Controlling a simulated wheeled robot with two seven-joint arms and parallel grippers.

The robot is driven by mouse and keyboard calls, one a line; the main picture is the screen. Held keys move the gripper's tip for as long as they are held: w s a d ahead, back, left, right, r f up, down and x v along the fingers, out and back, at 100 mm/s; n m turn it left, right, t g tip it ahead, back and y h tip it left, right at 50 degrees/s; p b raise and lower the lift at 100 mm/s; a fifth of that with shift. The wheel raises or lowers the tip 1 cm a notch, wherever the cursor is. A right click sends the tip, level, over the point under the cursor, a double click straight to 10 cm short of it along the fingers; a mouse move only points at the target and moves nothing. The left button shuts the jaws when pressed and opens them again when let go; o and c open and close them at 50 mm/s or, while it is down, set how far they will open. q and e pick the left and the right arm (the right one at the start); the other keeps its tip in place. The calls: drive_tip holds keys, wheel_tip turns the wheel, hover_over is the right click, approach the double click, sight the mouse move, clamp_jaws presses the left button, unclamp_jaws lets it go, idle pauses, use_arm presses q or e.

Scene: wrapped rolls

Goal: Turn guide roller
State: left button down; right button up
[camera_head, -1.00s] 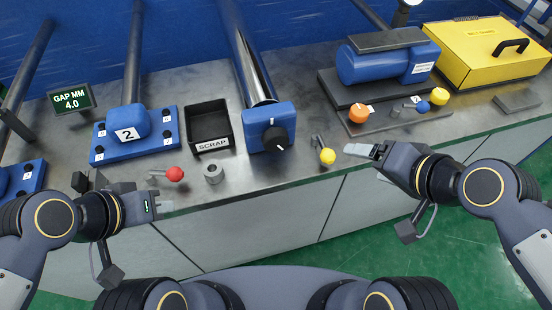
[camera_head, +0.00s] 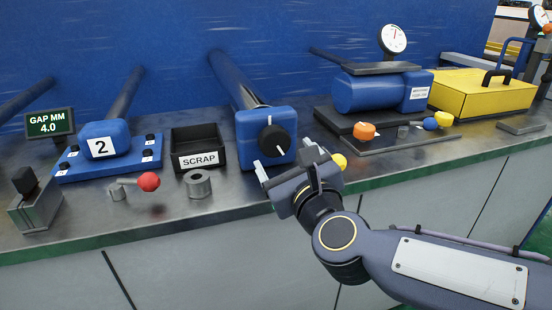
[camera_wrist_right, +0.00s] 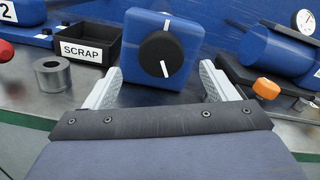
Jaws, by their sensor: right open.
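The guide roller is a dark metal cylinder (camera_head: 232,82) that runs back from a blue end block (camera_head: 254,121). A round black knob (camera_head: 273,140) with white marks sits on the block's front face. In the right wrist view the knob (camera_wrist_right: 160,55) is straight ahead, its white pointer line near vertical and slightly tilted. My right gripper (camera_head: 290,165) is open and empty in front of the block, its two pale fingers (camera_wrist_right: 159,88) spread either side of the knob and short of it. My left gripper is out of view.
A black SCRAP bin (camera_head: 198,150), a metal ring (camera_head: 198,183) and a red-knobbed lever (camera_head: 148,182) lie to the left. A yellow-knobbed lever (camera_head: 340,161) is close beside my right gripper. A blue motor (camera_head: 372,93) and yellow case (camera_head: 485,95) stand to the right.

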sight(276, 143)
drive_tip(key=x, duration=0.6)
drive_tip(key=shift+w, duration=0.4)
drive_tip(key=c, duration=1)
drive_tip(key=shift+n, duration=0.3)
